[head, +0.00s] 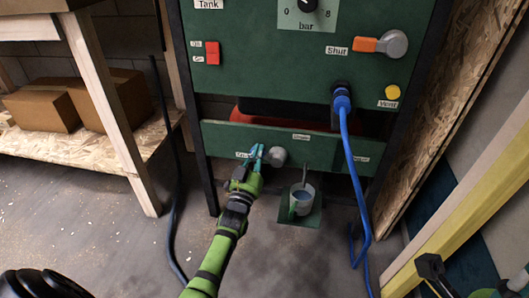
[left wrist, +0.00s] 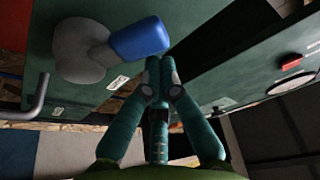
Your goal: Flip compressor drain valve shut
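The drain valve sits on the lower green panel (head: 222,135). Its round grey body (head: 275,156) shows in the head view, just right of my left gripper (head: 257,155). In the left wrist view the grey body (left wrist: 80,50) carries a blue handle (left wrist: 140,38) pointing right. My left gripper's teal fingers (left wrist: 158,68) are closed together with nothing seen between them. Their tips are close under the handle's free end; I cannot tell whether they touch it. In the head view the fingers largely hide the handle.
A mug (head: 302,201) stands on a green mat below a bent pipe. A blue hose (head: 352,165) hangs right of the valve. Above are an orange-handled valve (head: 366,45), a yellow button (head: 392,92) and a red switch (head: 212,53). A wooden shelf stands left.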

